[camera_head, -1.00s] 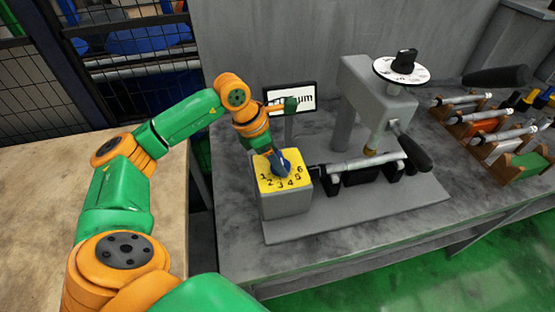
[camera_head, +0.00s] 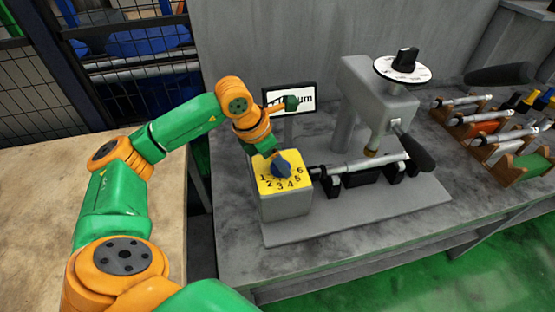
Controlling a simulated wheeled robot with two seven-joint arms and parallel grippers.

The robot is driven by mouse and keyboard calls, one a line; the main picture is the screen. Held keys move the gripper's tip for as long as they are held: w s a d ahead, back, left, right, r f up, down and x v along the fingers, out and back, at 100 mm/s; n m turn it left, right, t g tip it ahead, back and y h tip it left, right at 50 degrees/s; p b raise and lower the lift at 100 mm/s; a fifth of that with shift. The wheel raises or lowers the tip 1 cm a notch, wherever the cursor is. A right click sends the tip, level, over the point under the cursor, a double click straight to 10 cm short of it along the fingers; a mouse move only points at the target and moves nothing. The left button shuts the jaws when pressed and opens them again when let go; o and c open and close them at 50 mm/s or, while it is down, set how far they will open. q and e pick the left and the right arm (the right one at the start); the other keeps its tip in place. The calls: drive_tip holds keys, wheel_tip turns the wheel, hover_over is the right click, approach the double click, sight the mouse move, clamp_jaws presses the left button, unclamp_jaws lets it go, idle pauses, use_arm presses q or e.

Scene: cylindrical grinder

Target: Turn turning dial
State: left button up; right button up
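The turning dial (camera_head: 281,166) is a dark blue knob on the yellow numbered face (camera_head: 266,186) of a grey box at the left end of the grinder. Numbers 1 to 6 run around its front side. My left gripper (camera_head: 275,155) is just behind and above the dial, at the end of the arm from the left. Its fingers are small and mostly hidden by the wrist and the dial, so I cannot tell whether they touch it or are open. My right gripper is not in view.
The grinder (camera_head: 375,95) stands right of the dial box, with a black-and-white dial (camera_head: 402,66) on top and a rod clamped below. A small sign (camera_head: 290,98) stands behind my wrist. A rack of tools (camera_head: 500,130) is at the right. An empty wooden table (camera_head: 150,190) is at the left.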

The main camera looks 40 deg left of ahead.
use_arm(q)
drive_tip(key=o, duration=1.3)
drive_tip(key=shift+r, duration=0.1)
drive_tip(key=b+v, duration=0.1)
drive_tip(key=v, duration=0.6)
